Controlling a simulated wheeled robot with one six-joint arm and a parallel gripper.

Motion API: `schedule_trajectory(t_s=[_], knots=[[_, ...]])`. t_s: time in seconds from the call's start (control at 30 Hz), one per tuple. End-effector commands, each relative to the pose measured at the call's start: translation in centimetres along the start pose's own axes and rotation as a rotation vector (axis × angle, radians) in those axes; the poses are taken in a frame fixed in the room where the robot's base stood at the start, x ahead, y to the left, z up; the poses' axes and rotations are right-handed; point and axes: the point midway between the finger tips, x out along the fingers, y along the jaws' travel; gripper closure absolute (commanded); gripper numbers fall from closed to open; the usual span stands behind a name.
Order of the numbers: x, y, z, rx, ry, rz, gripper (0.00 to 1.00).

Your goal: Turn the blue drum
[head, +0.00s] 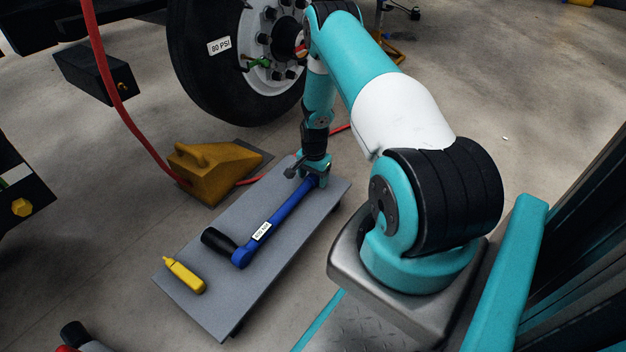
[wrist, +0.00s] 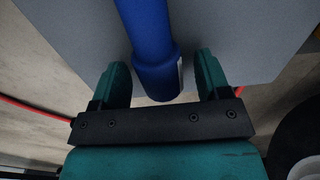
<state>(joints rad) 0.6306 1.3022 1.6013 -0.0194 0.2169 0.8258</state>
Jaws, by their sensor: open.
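No blue drum shows in either view. The blue thing in sight is a long blue bar tool (head: 279,220) with a white label and a black grip at its near left end, lying on a grey board (head: 205,285). My gripper (head: 311,174) is at the bar's far end, low over the board. In the wrist view the blue bar (wrist: 146,40) runs down between the two teal fingers of my gripper (wrist: 162,80). The fingers are open, with a gap on each side of the bar. In the head view the fingertips are too small to tell clearly.
A yellow bottle (head: 184,275) lies on the board's near left part. A yellow wheel chock (head: 209,172) sits left of the board, with a red hose (head: 128,122) passing by. A large wheel (head: 205,75) stands behind. Concrete floor is open at upper right.

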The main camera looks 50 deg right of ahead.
Motion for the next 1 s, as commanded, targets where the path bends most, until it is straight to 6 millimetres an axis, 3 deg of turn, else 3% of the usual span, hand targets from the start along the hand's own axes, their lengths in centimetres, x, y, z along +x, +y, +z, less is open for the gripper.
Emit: schedule_trajectory(t_s=[0.23, 0.4, 0.47, 1.0], knots=[[0.01, 0.0, 0.0, 0.0, 0.0, 0.0, 0.3], [0.01, 0.01, 0.0, 0.0, 0.0, 0.0, 0.69], [0.01, 0.01, 0.0, 0.0, 0.0, 0.0, 0.8], [0.04, -0.08, 0.04, -0.002, -0.002, 0.125, 0.8]])
